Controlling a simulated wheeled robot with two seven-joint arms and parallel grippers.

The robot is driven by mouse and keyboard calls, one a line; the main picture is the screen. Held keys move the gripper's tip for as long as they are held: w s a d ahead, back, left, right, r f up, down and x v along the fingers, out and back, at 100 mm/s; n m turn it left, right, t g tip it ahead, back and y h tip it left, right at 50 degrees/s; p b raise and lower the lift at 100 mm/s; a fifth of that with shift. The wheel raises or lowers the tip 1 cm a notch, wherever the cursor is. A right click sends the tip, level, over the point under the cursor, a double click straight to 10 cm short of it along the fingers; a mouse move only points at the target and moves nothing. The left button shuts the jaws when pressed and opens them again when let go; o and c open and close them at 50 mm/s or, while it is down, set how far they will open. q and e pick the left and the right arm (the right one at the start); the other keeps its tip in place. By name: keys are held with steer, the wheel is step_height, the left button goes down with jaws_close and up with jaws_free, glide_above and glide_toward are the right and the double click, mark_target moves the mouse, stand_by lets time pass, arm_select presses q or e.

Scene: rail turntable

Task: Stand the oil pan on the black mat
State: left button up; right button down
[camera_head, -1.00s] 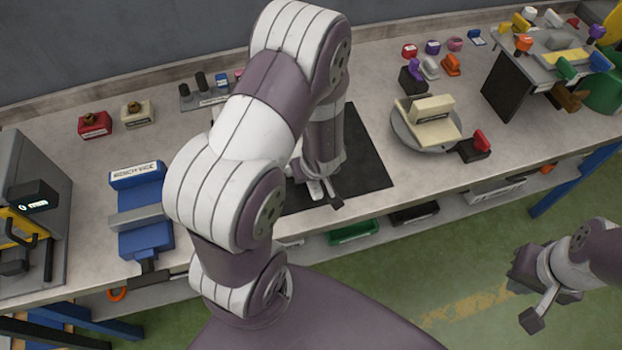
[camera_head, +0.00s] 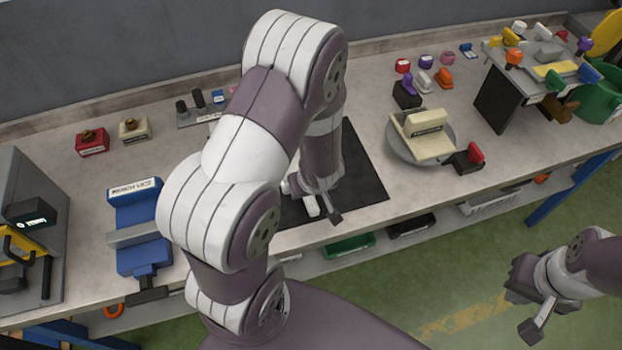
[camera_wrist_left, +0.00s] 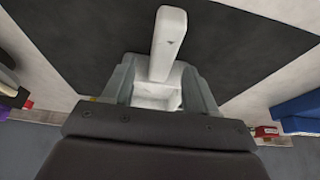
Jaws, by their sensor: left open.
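The black mat (camera_head: 359,180) lies on the workbench under my left arm; its dark surface also fills the upper part of the left wrist view (camera_wrist_left: 90,35). A pale, whitish piece with a long bar, seemingly the oil pan (camera_wrist_left: 168,45), shows between the fingers of my left gripper (camera_wrist_left: 160,90). The bar points away from the gripper over the mat. In the head view my left gripper (camera_head: 320,208) is low over the mat, partly hidden by its own arm, with jaws open. Whether the pan touches the mat is unclear. My right gripper (camera_head: 527,299) is open and empty beyond the bench's front edge.
A blue bench vice (camera_head: 140,235) stands left of the mat. A round turntable (camera_head: 397,153) bearing a beige block is to its right, with a red-handled piece (camera_head: 468,158) beside it. Red (camera_head: 92,143) and cream (camera_head: 134,130) boxes are at the back left.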

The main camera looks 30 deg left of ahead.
arm_select(q)
steer(key=s+d+r+m+h+p, duration=0.1)
steer(key=d+r+m+h+p, duration=0.4)
steer(key=d+r, duration=0.65)
steer(key=s+a+r+m+g+y+b, duration=0.1)
steer(key=s+a+r+m, duration=0.2)
steer(key=s+r+m, duration=0.2)
steer(key=shift+a+r+g, duration=0.25)
steer(key=shift+r+g, duration=0.05)
steer(key=shift+r, duration=0.05)
stand_by(0.3)
